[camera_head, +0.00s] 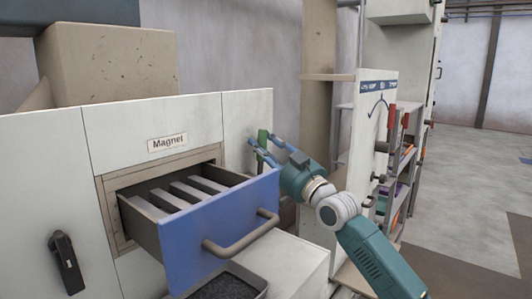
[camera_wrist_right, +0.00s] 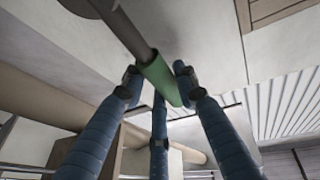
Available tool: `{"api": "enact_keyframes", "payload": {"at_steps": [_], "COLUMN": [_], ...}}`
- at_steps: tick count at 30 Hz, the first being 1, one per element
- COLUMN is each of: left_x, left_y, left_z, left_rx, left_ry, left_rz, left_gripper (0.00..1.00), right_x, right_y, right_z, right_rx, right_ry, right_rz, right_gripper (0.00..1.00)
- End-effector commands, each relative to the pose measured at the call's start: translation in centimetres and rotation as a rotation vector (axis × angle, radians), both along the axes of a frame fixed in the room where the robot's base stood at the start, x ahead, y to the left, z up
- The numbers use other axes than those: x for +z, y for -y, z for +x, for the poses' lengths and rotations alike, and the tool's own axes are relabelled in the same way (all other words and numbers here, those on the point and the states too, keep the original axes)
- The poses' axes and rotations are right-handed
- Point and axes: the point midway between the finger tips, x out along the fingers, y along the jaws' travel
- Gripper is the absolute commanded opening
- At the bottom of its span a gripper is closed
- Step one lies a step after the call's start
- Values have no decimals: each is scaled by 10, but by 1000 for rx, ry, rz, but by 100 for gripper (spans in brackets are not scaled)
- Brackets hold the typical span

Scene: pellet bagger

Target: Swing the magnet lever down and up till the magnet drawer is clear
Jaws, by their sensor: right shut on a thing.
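The magnet drawer (camera_head: 222,228) has a blue front and is pulled out of the beige cabinet under the "Magnet" label (camera_head: 168,142). Several grey bars (camera_head: 194,189) lie across it. The magnet lever has a green grip (camera_head: 263,137) at the cabinet's right side; in the right wrist view its green grip (camera_wrist_right: 162,80) sits on a dark rod. My right gripper (camera_head: 262,150) has its blue fingers shut around the green grip, also seen in the right wrist view (camera_wrist_right: 158,88). My left gripper is not in view.
A dark tray (camera_head: 226,285) of dark grains sits below the drawer. The drawer's brown handle (camera_head: 241,234) sticks out toward me. A black latch (camera_head: 66,262) is on the left panel. Shelving (camera_head: 397,180) stands right of my arm; open floor lies farther right.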

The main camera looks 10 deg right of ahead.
Motion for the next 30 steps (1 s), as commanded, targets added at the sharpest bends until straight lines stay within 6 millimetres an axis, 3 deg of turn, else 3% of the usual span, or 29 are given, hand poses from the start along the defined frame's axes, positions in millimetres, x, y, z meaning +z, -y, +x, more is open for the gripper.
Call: {"api": "enact_keyframes", "payload": {"at_steps": [12, 13, 16, 26, 30], "left_x": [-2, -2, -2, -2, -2], "left_y": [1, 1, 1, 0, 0], "left_z": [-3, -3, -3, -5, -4], "left_rx": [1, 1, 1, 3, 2], "left_ry": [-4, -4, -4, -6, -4], "left_rz": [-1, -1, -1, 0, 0], "left_gripper": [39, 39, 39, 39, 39], "right_x": [-3, -3, -3, -2, -9], "right_y": [-1, -1, -1, 0, 6], "right_z": [0, 0, 0, -2, -15], "right_rx": [0, 0, 0, 0, 0], "right_ry": [-2, -2, -1, 2, 0], "right_rz": [-10, -10, -10, -7, -8], "right_gripper": [0, 31, 49, 49, 49]}}
